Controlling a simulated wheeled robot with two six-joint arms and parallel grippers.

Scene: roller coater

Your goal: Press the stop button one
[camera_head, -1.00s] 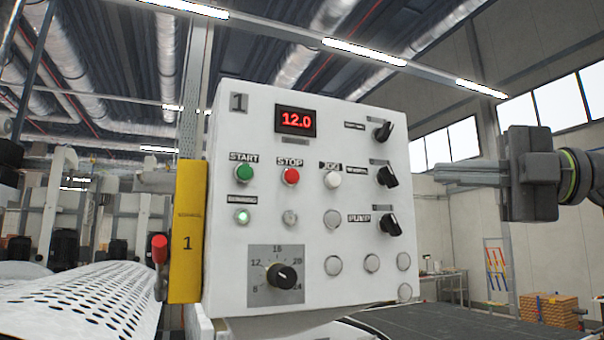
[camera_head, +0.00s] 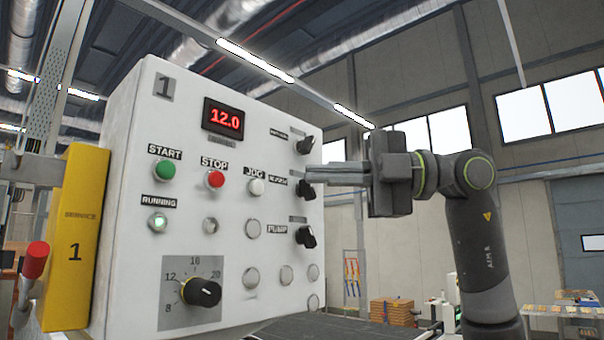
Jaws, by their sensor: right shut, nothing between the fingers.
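The red STOP button (camera_head: 215,180) sits on the white control panel (camera_head: 130,120) marked 1. It is between the green START button (camera_head: 165,170) and the white JOG button (camera_head: 256,187). My right gripper (camera_head: 309,177) comes in from the right with its fingers shut, empty and pointing left. My left gripper is not in view.
A black dial (camera_head: 205,292) sticks out lower down, and other black knobs line the panel's right side. A yellow box (camera_head: 70,240) and a red-tipped lever (camera_head: 36,262) stand at the left.

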